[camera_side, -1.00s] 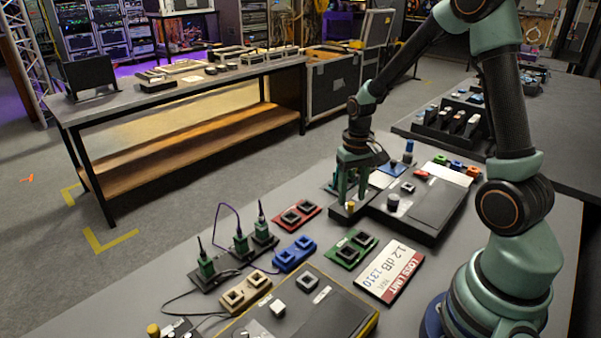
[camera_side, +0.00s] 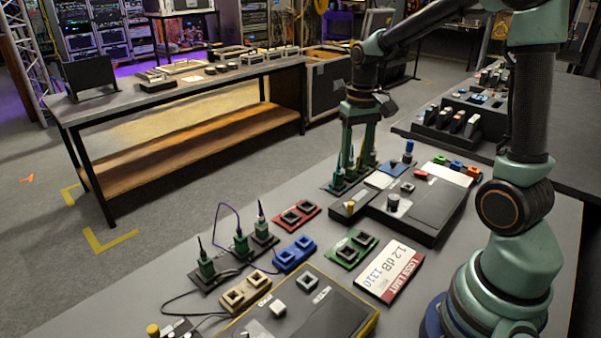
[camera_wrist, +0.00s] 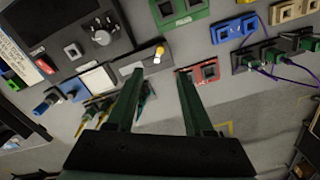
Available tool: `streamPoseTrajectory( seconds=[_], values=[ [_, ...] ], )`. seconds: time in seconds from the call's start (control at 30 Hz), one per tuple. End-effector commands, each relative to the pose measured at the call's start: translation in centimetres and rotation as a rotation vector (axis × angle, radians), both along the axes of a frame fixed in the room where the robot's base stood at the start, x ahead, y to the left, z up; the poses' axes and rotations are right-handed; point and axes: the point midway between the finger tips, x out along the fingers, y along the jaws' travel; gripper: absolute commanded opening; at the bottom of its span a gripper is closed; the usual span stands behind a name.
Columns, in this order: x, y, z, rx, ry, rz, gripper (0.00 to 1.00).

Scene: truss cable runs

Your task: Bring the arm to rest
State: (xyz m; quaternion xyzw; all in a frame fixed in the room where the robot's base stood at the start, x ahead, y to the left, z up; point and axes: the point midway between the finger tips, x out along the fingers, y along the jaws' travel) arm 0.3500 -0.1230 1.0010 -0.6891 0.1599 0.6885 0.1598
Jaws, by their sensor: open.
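My gripper is open and raised above the table (camera_side: 190,290). In the side view its green fingers (camera_side: 357,150) point down behind the black instrument box (camera_side: 425,215) with the knob, over a rack with several green connectors (camera_side: 349,176). In the wrist view the two green fingers (camera_wrist: 160,92) are spread apart with nothing between them. Beyond the fingertips lie the box's yellow-capped port (camera_wrist: 159,52) and the red two-socket block (camera_wrist: 197,72).
Blue (camera_side: 294,254), green (camera_side: 351,249) and tan (camera_side: 246,291) socket blocks and a loss-limit card (camera_side: 390,272) lie on the table. Green connectors with a purple cable stand in a dark rack (camera_side: 233,262). A second black box (camera_side: 300,312) is at the front. Clear air surrounds the raised arm.

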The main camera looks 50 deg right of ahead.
Motion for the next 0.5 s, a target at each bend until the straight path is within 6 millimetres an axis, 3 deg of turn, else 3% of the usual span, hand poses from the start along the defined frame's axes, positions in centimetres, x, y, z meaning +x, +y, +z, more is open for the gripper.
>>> streamPoseTrajectory(
  seconds=[0.17,0.5],
  values=[
    [-0.3,1.4,1.4,-0.016,-0.047,0.044,0.52],
    [-3.2,7.8,6.3,-0.078,-0.276,0.262,0.52]
  ],
)
